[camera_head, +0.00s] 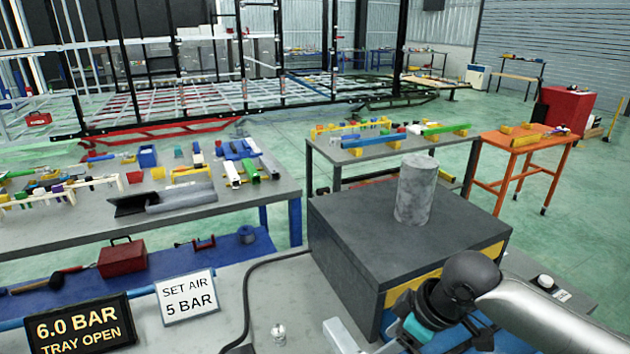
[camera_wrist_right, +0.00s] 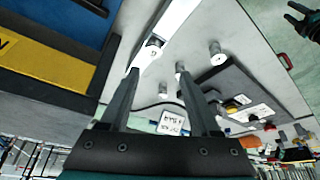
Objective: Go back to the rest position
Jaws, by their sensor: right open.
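My right arm comes in from the lower right of the head view, with its wrist (camera_head: 458,290) in front of the dark box. In the right wrist view the two fingers of my right gripper (camera_wrist_right: 158,72) stand apart with nothing held between them. The workbench top shows beyond the fingers. At the upper right of that view a dark claw shape, which looks like my left gripper (camera_wrist_right: 297,18), has its fingers apart. My left arm does not show in the head view.
A dark box (camera_head: 345,240) with a grey cylinder (camera_head: 415,190) upright on it stands beside my right arm. A pressure display (camera_head: 82,327), a white sign (camera_head: 186,296) and a small metal part (camera_head: 279,334) occupy the near bench. An orange table (camera_head: 530,147) stands farther right.

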